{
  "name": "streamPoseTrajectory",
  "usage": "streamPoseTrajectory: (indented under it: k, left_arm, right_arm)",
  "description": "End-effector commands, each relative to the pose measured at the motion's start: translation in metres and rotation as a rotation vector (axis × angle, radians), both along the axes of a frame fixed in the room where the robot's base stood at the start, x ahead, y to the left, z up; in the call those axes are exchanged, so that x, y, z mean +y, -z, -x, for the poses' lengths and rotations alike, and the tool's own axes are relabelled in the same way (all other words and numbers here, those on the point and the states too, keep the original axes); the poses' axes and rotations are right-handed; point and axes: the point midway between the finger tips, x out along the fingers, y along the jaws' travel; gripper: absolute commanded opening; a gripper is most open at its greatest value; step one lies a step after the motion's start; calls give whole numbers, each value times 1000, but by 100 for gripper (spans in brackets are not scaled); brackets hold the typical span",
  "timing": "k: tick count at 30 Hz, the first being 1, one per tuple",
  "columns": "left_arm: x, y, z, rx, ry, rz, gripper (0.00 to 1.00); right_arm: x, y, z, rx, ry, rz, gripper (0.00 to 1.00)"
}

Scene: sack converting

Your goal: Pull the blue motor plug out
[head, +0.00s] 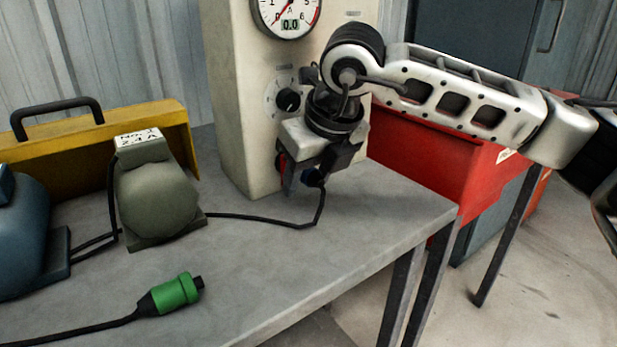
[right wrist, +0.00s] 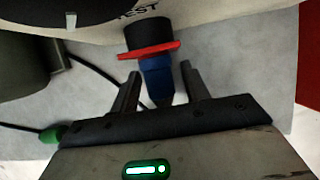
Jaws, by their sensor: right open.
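The blue motor plug (right wrist: 157,78) sits in a black socket (right wrist: 147,35) with a red flange (right wrist: 149,50) on the cream test cabinet (head: 235,110). In the head view only a small blue part of the plug (head: 309,175) shows below my right gripper (head: 302,181); the gripper hides the rest. In the right wrist view my right gripper (right wrist: 159,80) is open, with one finger on each side of the plug. Gaps show between plug and fingers. My left gripper is not in view.
A loose green plug (head: 175,293) lies on the grey bench (head: 250,275). A blue motor (head: 22,235) stands at the left, before a yellow box with a handle (head: 182,140). A red cabinet (head: 425,160) stands behind the bench's right end.

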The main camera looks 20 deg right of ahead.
Motion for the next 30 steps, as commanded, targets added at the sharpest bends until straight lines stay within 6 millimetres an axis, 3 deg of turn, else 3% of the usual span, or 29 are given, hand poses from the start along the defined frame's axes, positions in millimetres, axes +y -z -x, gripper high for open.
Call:
streamPoseTrajectory:
  k: [5,10,11,30]
  left_arm:
    - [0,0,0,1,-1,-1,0]
    - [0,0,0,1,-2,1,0]
    - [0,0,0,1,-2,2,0]
    - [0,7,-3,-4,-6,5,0]
  right_arm:
    - [0,0,0,0,0,-1,46]
    - [0,0,0,0,0,-1,4]
    - [0,0,0,0,0,-1,0]
    - [-5,1,13,-1,0,-1,0]
